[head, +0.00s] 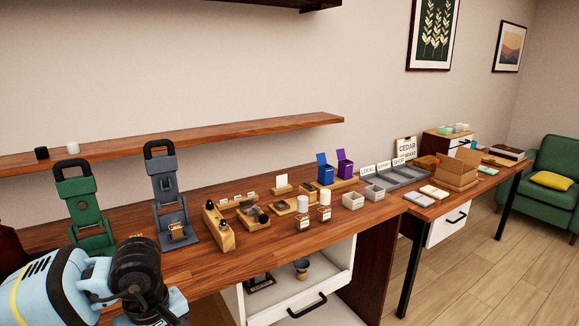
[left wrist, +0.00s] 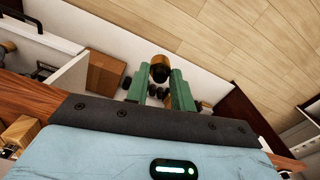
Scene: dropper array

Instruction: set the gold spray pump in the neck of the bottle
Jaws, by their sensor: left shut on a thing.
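My left gripper (left wrist: 159,92) shows in the left wrist view, its two green fingers shut on a small round gold piece with a dark centre, which looks like the gold spray pump (left wrist: 159,61). It is held above an open drawer. In the head view my left arm is at the lower left and its fingertips are not visible. Two small labelled bottles with white tops, a left one (head: 302,221) and a right one (head: 324,213), stand upright on the wooden counter. I cannot tell which bottle the task means. My right gripper is not in view.
A green press (head: 86,212) and a grey press (head: 166,190) stand at the counter's left. Wooden blocks and small trays fill its middle. The white drawer (head: 318,290) is open below the front edge and holds a small cup (head: 301,268). A grey tray (head: 395,178) lies farther right.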

